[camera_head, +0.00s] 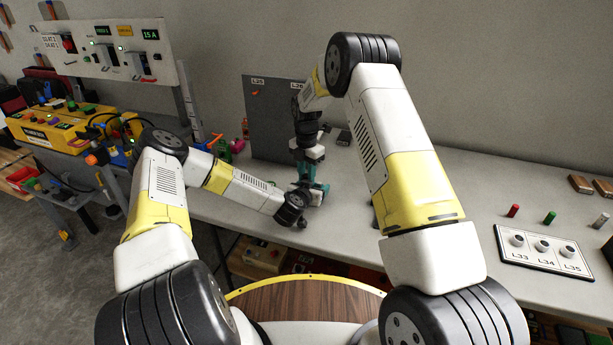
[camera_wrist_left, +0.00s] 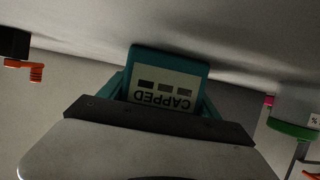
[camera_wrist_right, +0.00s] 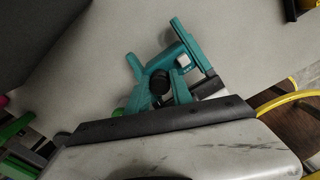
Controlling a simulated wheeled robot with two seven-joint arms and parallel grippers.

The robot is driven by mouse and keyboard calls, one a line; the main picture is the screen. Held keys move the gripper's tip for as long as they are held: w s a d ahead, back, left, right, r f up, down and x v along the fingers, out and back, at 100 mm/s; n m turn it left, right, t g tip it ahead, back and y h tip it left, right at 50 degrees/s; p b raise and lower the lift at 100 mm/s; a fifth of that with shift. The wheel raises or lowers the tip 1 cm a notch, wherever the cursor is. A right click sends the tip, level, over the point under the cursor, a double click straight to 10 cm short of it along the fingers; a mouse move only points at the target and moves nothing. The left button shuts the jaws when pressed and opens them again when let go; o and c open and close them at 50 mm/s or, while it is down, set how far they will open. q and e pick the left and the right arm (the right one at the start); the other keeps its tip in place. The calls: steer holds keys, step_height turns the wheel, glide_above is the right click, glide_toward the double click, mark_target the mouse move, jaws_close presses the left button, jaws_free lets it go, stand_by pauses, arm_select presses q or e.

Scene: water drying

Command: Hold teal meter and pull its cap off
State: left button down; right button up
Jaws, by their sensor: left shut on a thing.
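The teal meter (camera_wrist_left: 168,62) is in the left wrist view, its label reading CAPPED upside down. My left gripper (camera_wrist_left: 163,100) is shut on it, one finger at each side. In the head view the meter is small and partly hidden among the grippers above the table's front part. My right gripper (camera_wrist_right: 160,88) reaches down from above, its teal fingers apart. A dark round knob, seemingly the cap (camera_wrist_right: 159,80), shows between these fingers; whether they touch it I cannot tell.
A grey upright panel (camera_head: 262,115) stands behind the grippers. A white board (camera_head: 545,250) with holders L33 to L35 lies at the right, with a red and a green peg behind it. The grey table (camera_head: 450,175) between is largely clear. Yellow equipment (camera_head: 50,130) stands at the left.

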mark_target(306, 175)
jaws_close()
steer(key=shift+r, duration=0.2)
stand_by(0.3)
steer(key=shift+r, duration=0.9)
steer(key=shift+r, duration=0.15)
steer(key=shift+r, duration=1.9)
arm_select(q)
steer(key=shift+c, duration=0.2)
jaws_free()
